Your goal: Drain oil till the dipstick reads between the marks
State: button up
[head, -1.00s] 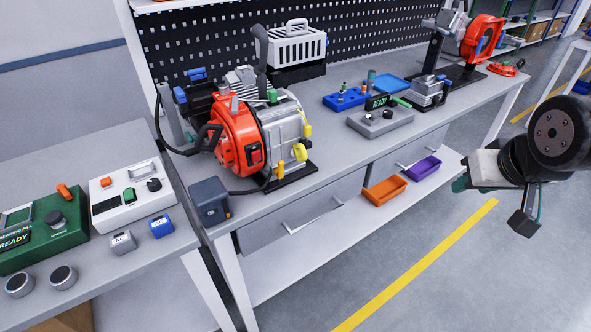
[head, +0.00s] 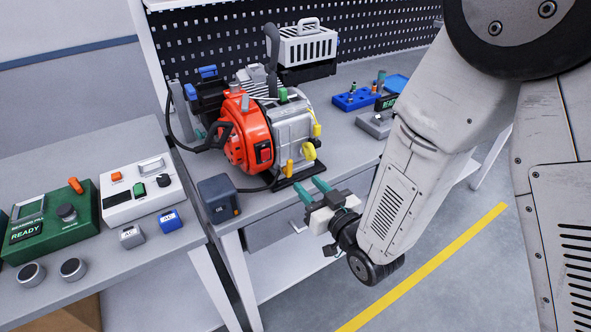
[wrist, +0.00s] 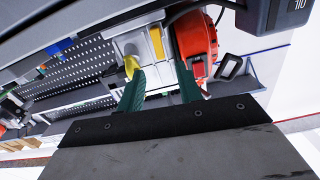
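The engine has a red housing (head: 248,135) and a grey block (head: 292,128) on the bench. On its right side are a yellow handle (head: 317,129), a round yellow knob (head: 308,151) and an upright orange-yellow lever (head: 290,168) low down. I cannot read any dipstick level. A dark box marked OIL (head: 218,199) stands at the bench corner, front left of the engine. My gripper (head: 312,188) is open and empty, just in front of the engine's base. In the wrist view its green fingers (wrist: 160,86) are apart, with a yellow lever (wrist: 156,43) beyond the gap.
A dark cable runs between the OIL box and the engine. A green READY unit (head: 50,228) and a white control box (head: 138,192) stand on the left table. A blue tray (head: 357,99) lies farther along the bench. My arm covers the bench's right part.

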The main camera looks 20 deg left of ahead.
aim_at(291, 166)
jog(key=x, duration=0.7)
jog(key=shift+w, duration=0.15)
jog(key=shift+c, duration=0.2)
grip_shut()
